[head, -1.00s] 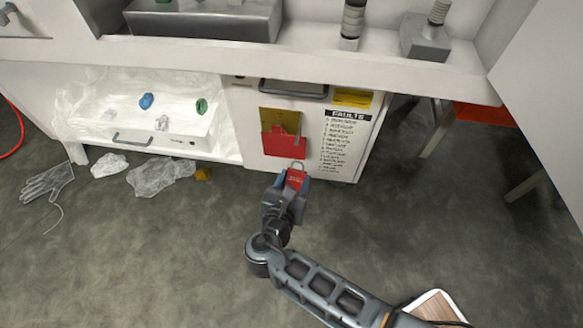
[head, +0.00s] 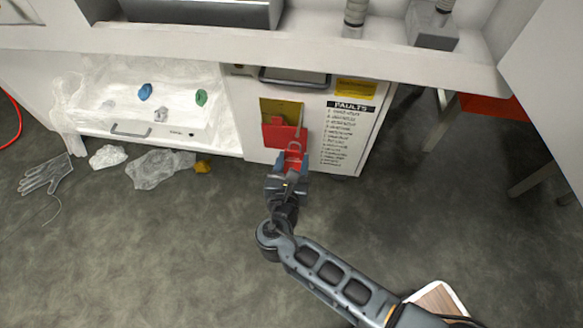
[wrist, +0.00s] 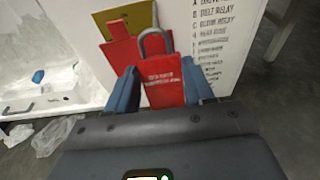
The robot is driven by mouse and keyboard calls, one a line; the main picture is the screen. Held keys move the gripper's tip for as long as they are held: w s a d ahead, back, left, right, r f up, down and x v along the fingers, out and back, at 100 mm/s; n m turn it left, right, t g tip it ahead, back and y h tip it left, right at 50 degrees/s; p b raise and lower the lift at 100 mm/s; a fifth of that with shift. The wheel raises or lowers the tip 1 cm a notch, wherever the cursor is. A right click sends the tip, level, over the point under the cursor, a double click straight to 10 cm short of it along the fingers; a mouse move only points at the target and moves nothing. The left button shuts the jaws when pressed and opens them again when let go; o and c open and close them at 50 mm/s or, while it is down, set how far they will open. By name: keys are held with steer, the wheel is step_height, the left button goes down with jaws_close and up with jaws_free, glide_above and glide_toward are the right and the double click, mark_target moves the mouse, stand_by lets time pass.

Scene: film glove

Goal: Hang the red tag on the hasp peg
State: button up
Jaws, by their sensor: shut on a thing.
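My gripper (head: 291,166) is shut on a red tag (wrist: 163,88) with white lettering. The tag stands upright between the blue fingers, and a grey loop rises from its top. On the white cabinet front is a yellow plate (head: 291,108) with a red hasp plate (head: 274,133) over its lower part. In the wrist view the red hasp plate (wrist: 122,53) lies just beyond the tag, and the tag covers part of it. I cannot make out the peg, nor whether the loop touches the plate.
An open white drawer (head: 165,128) with small coloured pieces is at left. Plastic wrap (head: 158,168) and a glove (head: 46,174) lie on the floor.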

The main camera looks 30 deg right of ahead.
steer(key=shift+r+b+x, duration=0.1)
steer(key=shift+b+x, duration=0.45)
steer(key=shift+x, duration=0.6)
steer(key=shift+r+b+x, duration=0.15)
steer(key=shift+b+x, duration=0.35)
steer(key=shift+x, duration=1.4)
steer(key=shift+f, duration=0.2)
steer(key=o, duration=1.2)
steer(key=p+v, duration=0.2)
steer(key=v, duration=0.5)
steer(key=shift+s+a+r, duration=0.1)
steer(key=shift+s+a, duration=0.1)
steer(key=shift+s, duration=0.15)
